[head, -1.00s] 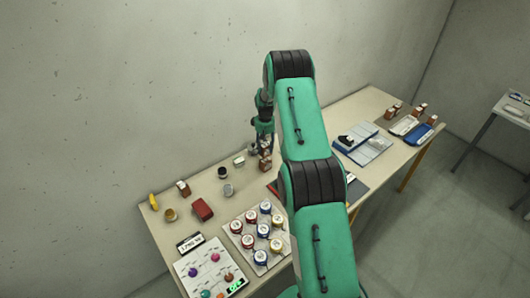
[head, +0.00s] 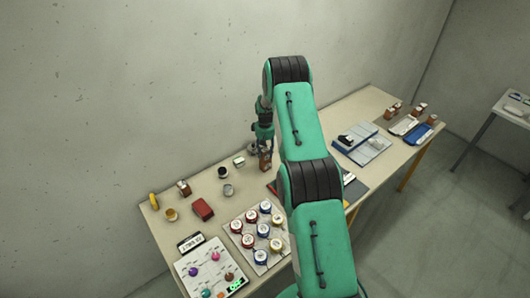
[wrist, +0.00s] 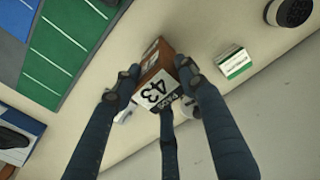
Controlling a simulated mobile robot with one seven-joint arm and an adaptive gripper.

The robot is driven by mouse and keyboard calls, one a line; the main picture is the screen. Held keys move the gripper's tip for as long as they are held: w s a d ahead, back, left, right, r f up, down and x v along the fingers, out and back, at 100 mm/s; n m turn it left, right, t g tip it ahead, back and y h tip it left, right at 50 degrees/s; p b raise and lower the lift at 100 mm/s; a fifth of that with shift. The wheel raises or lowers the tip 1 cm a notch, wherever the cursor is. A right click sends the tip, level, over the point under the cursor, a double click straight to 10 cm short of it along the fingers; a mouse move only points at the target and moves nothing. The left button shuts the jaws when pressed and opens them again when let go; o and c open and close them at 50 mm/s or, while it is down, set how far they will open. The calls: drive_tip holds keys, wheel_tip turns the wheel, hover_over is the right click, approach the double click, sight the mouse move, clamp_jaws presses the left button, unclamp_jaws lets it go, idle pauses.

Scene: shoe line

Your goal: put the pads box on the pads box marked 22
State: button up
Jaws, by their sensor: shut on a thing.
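A brown pads box with a white label reading 43 (wrist: 155,90) is held between the fingers of my gripper (wrist: 158,82) in the wrist view. My gripper is shut on it. In the head view the held box (head: 265,162) hangs under my gripper (head: 264,151), over the back part of the table. No box marked 22 can be read. A small brown and white box (head: 184,188) stands at the table's left, and similar boxes (head: 420,109) stand at the far right end; their marks are too small to read.
A green and white box (wrist: 236,63) and a dark round item (wrist: 292,12) lie near the held box. A red box (head: 203,209), a yellow cup (head: 171,215) and a board of several round tins (head: 258,232) are at the left. My arm hides the table's middle.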

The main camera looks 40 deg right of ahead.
sight(265, 149)
drive_tip(key=shift+f, duration=0.15)
drive_tip(key=o, duration=1.2)
wheel_tip(265, 149, up, 12)
drive_tip(key=shift+r+b, duration=0.2)
drive_tip(key=shift+b, duration=0.6)
drive_tip(key=shift+r, duration=0.1)
